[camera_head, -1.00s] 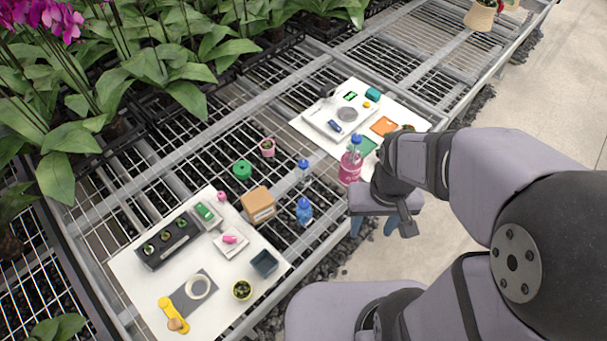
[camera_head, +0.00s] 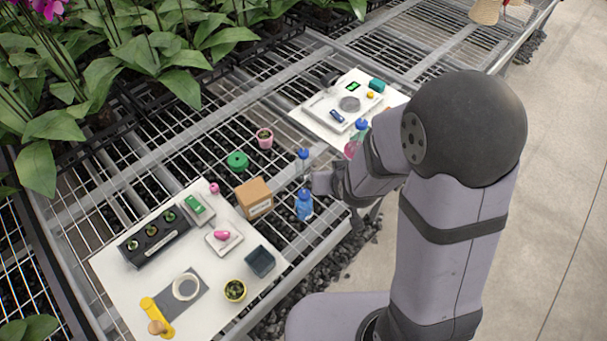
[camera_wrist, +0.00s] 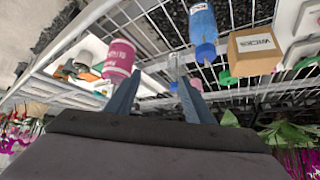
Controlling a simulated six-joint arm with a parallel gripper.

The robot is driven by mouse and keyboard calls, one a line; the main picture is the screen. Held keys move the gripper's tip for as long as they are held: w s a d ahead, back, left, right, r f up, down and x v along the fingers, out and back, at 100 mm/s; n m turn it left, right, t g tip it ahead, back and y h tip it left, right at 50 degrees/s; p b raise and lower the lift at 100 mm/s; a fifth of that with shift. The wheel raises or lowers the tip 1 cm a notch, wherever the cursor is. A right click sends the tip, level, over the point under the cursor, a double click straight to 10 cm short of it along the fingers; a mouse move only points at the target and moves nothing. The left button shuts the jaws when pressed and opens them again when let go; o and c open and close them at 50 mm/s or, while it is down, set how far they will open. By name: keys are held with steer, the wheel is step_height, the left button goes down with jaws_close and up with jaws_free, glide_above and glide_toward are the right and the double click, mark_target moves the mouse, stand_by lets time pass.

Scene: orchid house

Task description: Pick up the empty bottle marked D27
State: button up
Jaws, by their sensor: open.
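A clear bottle with a blue cap (camera_head: 303,160) stands on the wire bench; it looks empty. In the wrist view it appears upside down, its clear body (camera_wrist: 174,63) just beyond my gripper (camera_wrist: 158,78). My gripper is open, with nothing visible held between its fingers. A blue-filled bottle (camera_head: 304,206) stands nearer the bench's front edge and also shows in the wrist view (camera_wrist: 202,22). A pink bottle (camera_head: 351,150) is partly hidden by my arm; its labelled body shows in the wrist view (camera_wrist: 120,56). I cannot read D27 on any label.
A cardboard box (camera_head: 254,199) stands left of the blue bottle. A green round object (camera_head: 237,161) and a pink pot (camera_head: 265,138) stand behind. White boards with small items lie at front left (camera_head: 120,290) and back right (camera_head: 307,121). The bench has open mesh gaps.

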mark_target(304, 155)
steer(key=w+a+f+t+b, duration=0.2)
steer(key=t+b, duration=0.1)
steer(key=w+a+f+n+t+y+b, duration=0.1)
steer(key=w+a+f+t+b, duration=0.1)
steer(key=w+a+b, duration=0.1)
steer(key=shift+w+a+f+t, duration=0.2)
steer(key=shift+w+f+t, duration=0.05)
steer(key=shift+t, duration=0.15)
steer(key=shift+w+a+r+t+y, duration=0.1)
steer(key=shift+a+r+t+y, duration=0.1)
steer(key=shift+r+t+y, duration=0.1)
steer(key=shift+w, duration=0.1)
steer(key=shift+p+x, duration=0.4)
steer(key=shift+x, duration=1.05)
steer(key=shift+p+x, duration=0.55)
steer(key=shift+x, duration=1.55)
steer(key=shift+d+f, duration=0.1)
jaws_close()
